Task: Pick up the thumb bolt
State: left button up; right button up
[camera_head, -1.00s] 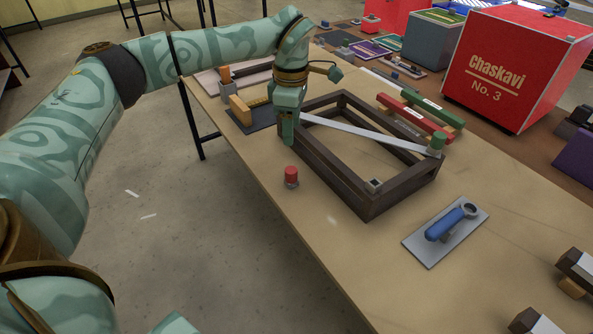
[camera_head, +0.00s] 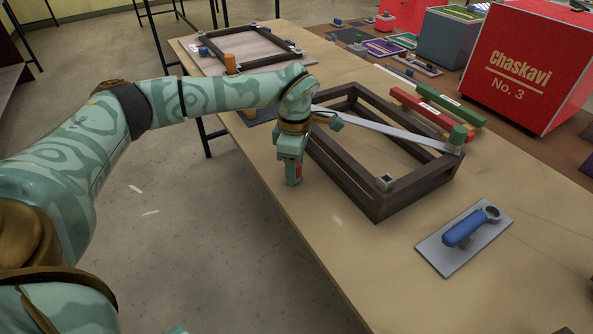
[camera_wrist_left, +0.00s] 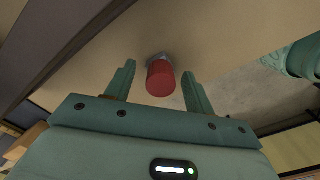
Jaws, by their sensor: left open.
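The thumb bolt with a red cap (camera_wrist_left: 160,80) stands on the table in the left wrist view, with its grey end (camera_wrist_left: 158,57) showing beyond the cap. My left gripper (camera_wrist_left: 158,68) is open, with one finger on each side of the cap and a visible gap to each. In the head view the left gripper (camera_head: 292,168) points down beside the near left side of the dark frame (camera_head: 375,200) and hides most of the bolt. My right gripper is out of view.
A blue-handled tool on a grey plate (camera_head: 431,249) lies to the right. A red box (camera_head: 520,70) stands behind. The table's left edge is close to the gripper.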

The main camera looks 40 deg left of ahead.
pick_arm(q)
jog(key=shift+r, duration=0.1)
grip_shut()
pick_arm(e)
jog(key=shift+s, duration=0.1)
